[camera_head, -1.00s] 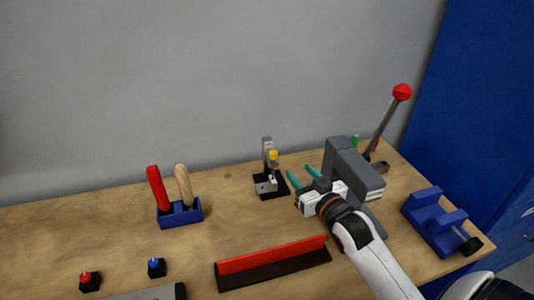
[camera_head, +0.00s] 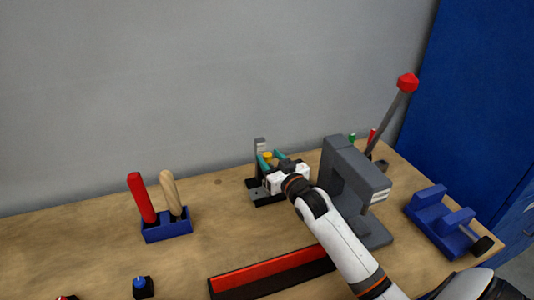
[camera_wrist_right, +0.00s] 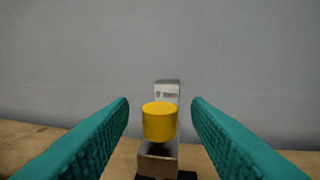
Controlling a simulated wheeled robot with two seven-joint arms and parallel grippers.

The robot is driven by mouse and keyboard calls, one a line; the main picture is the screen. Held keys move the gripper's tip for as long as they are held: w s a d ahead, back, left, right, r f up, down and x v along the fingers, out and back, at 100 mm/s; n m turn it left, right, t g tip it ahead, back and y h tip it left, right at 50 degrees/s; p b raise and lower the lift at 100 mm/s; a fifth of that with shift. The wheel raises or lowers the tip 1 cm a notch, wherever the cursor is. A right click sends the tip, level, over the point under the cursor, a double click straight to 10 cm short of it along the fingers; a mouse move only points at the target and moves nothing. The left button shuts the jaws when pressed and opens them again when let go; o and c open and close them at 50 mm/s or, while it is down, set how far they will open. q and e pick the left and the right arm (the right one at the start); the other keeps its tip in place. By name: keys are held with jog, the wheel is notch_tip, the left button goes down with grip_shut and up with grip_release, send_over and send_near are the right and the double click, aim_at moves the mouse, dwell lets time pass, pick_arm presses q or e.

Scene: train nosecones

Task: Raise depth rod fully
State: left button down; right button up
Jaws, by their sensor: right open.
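The depth rod's yellow knob (camera_head: 268,155) is on the small grey gauge stand (camera_head: 260,145) at the back of the bench. In the right wrist view the yellow knob (camera_wrist_right: 159,122) is centred between my two teal fingers, with the grey upright (camera_wrist_right: 168,90) behind it. My right gripper (camera_head: 270,157) is open, with its fingers on either side of the knob and gaps visible on both sides. The rod under the knob is mostly hidden. My left gripper does not show.
A grey press (camera_head: 350,180) with a red-knobbed lever (camera_head: 407,83) stands close right of my arm. A blue fixture (camera_head: 440,215) is at the far right. A blue holder (camera_head: 166,226) with two handles is left. A red-topped bar (camera_head: 270,273) lies in front.

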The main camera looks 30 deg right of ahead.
jog(key=shift+w+d, duration=0.1)
jog(key=shift+w, duration=1)
jog(key=shift+r, duration=0.1)
grip_shut()
